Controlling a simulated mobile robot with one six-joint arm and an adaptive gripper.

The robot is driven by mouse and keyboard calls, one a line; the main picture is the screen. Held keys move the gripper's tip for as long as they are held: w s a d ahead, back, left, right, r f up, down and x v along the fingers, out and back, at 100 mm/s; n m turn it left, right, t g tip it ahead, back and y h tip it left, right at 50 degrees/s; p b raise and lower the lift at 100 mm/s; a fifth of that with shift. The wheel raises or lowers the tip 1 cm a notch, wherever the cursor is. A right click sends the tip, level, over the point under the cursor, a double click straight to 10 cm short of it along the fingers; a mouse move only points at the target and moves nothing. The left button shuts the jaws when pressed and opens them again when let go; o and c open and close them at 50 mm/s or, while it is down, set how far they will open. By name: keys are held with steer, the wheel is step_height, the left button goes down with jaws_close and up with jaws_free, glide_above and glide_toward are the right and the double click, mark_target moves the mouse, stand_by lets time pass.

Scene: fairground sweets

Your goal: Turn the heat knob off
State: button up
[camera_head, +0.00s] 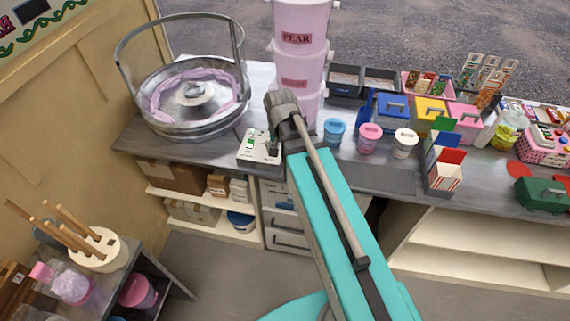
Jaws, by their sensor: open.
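A white control box (250,152) stands on the counter in front of the cotton candy machine (190,122). It shows a small green lit patch on its left part. My gripper (273,148) is a small dark shape at the right side of the box, mostly hidden by my own arm; it is open. I see nothing held in it. The heat knob cannot be made out clearly. I cannot tell whether the gripper touches the box or the knob.
Stacked pink tubs labelled PEAR (299,18) stand right behind my wrist. Blue (335,130), pink (368,138) and white (404,143) tubs sit to the right on the counter (385,178). A side table with wooden sticks (72,225) is at lower left. Bare counter lies left of the box.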

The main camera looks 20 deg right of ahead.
steer(key=shift+s+f+n+b, duration=0.15)
steer(key=shift+s+n, duration=1)
steer(key=shift+s, duration=0.15)
steer(key=shift+s+f+n+b, duration=0.15)
steer(key=shift+s+n, duration=1)
steer(key=shift+s, duration=0.1)
